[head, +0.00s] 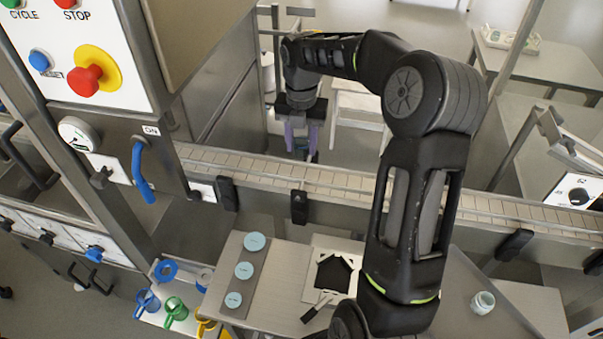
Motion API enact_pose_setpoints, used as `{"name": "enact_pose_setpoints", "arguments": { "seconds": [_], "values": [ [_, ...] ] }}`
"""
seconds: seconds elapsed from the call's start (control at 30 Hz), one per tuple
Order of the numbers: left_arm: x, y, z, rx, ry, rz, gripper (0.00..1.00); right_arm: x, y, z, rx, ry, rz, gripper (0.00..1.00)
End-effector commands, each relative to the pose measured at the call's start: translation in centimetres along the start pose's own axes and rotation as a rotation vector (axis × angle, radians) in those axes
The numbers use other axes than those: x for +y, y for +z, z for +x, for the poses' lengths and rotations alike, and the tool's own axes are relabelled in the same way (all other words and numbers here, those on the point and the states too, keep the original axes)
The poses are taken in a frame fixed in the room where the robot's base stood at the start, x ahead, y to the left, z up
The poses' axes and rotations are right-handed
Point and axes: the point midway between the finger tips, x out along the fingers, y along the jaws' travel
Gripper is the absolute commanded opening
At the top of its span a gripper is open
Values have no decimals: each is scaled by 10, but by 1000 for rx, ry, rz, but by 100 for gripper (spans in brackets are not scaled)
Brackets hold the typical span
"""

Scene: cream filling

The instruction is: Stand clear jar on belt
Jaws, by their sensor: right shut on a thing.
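The conveyor belt (330,187), with pale slats and metal side rails, crosses the view from the middle left to the lower right. My right gripper (302,146) points down beyond the belt's far rail, with its purple fingers shut. Another small pale, see-through jar (483,302) stands on the metal surface at the lower right. My left gripper is not in view.
Blue lids (244,270) lie in a row on the front table beside a white board (317,291). Coloured scoops (175,309) stand at the lower left. A control panel (75,50) with a red stop button rises at the left. The visible belt carries no objects.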

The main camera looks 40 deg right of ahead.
Motion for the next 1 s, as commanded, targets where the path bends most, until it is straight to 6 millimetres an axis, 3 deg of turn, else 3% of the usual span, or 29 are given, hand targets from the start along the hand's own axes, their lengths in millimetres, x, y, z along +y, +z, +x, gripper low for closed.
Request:
{"name": "enact_pose_setpoints", "arguments": {
  "seconds": [0.2, 0.57, 0.77, 0.83, 1.0],
  "values": [
    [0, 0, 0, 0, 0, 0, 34, -1, -1, 35, 3, -2, 0, 1],
    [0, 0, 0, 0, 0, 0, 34, 0, 0, 40, 1, -1, 1, 1],
    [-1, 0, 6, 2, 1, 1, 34, -1, -1, 66, 5, -2, 1, 1],
    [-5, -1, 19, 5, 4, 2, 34, -1, -1, 83, 2, -1, 1, 1],
    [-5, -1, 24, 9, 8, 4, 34, 0, 0, 91, 0, -1, 1, 1]
  ]
}}
